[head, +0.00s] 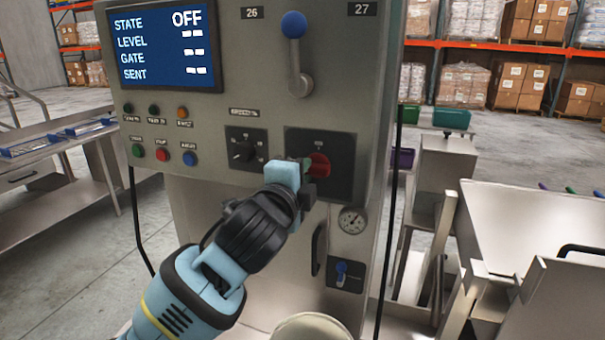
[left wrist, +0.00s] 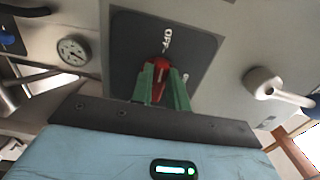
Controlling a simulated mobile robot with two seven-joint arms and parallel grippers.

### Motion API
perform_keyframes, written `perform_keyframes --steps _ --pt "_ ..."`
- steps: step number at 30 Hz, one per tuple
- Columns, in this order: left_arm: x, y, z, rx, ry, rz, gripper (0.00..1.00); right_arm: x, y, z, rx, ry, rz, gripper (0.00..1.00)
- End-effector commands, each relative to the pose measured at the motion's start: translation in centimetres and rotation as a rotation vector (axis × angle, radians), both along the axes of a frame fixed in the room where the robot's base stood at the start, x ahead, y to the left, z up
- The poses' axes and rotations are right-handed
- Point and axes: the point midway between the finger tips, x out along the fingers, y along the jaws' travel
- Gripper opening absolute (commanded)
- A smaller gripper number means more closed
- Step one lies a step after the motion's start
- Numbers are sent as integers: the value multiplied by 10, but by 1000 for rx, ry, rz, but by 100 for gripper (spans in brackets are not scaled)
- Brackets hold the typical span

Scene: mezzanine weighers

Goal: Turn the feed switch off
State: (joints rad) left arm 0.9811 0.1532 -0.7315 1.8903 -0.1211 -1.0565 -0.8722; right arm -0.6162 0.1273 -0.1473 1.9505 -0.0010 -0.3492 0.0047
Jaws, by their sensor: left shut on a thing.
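The feed switch, a red rotary knob (head: 320,164), sits on a dark square plate (head: 342,148) at the right of the grey machine panel. My left gripper (head: 307,167) is shut on it, coming from the front left. In the left wrist view the green fingers (left wrist: 163,88) close on both sides of the red knob (left wrist: 159,66). The knob's visible end points toward the OFF label (left wrist: 167,38) on the plate. The blue display (head: 163,45) reads STATE OFF. The fingers hide part of the knob. My right gripper is out of view.
A smaller black selector (head: 243,151) and several coloured buttons sit left of the switch. A blue-knobbed lever (head: 295,50) is above it. A gauge (head: 352,220) and a small blue-handled valve (head: 341,270) are below. Steel bins stand at the right.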

Motion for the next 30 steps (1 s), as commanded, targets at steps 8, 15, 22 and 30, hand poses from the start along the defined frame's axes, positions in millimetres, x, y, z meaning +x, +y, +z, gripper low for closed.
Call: perform_keyframes --steps 8,15,22,30 --pt "0 0 0 -1 1 -1 38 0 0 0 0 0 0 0" --pt "-1 0 0 0 1 -1 38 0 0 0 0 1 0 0" --pt "-22 7 -1 -1 0 -2 38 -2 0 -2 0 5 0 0" --pt "-58 18 0 -1 0 -2 38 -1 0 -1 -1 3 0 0"
